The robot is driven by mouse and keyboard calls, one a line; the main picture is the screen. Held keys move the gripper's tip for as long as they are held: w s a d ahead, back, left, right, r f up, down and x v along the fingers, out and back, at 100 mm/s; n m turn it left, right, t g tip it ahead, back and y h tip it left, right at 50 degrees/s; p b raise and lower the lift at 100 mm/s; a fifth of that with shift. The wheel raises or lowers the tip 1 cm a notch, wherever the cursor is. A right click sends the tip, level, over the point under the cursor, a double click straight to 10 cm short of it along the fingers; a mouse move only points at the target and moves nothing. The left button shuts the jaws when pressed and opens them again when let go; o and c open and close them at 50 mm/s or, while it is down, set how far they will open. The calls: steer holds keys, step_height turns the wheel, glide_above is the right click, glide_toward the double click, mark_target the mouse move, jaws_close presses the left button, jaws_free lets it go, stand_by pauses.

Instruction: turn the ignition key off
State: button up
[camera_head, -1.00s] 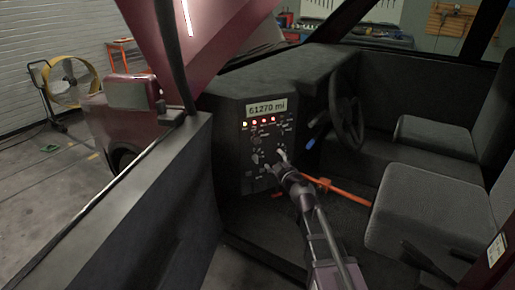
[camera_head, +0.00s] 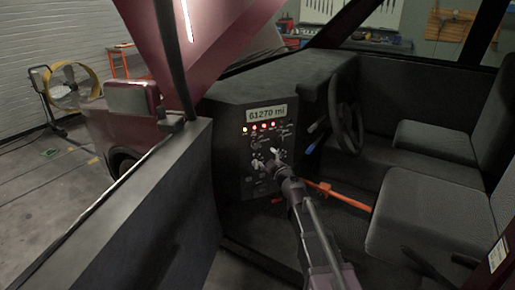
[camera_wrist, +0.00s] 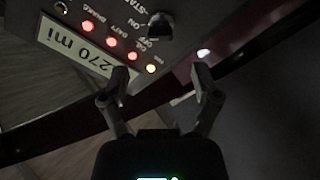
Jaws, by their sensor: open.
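A dark knob-like ignition key (camera_wrist: 160,25) sits on the dashboard panel at the top of the wrist view, beside OFF, ON and START lettering. Its exact setting is too dim to tell. In the head view the panel (camera_head: 232,150) faces left of the steering wheel, and the key is too small to make out surely. My gripper (camera_wrist: 160,77) is open, with one finger on each side of the wrist view and nothing between them. The key lies beyond the fingertips, apart from them. In the head view my gripper (camera_head: 270,160) is close in front of the panel's lower controls.
The mileage display (camera_head: 267,113) and a row of lit warning lights (camera_head: 263,125) are above the controls. The steering wheel (camera_head: 346,115) and an orange bar (camera_head: 340,195) are to the right. The open door (camera_head: 150,210) stands at left, the seat (camera_head: 430,205) at right.

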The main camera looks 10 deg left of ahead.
mark_target(259, 148)
steer(key=x, duration=0.8)
steer(key=shift+w+a+f, duration=0.1)
steer(key=shift+w+a, duration=0.1)
steer(key=shift+w, duration=0.1)
jaws_close()
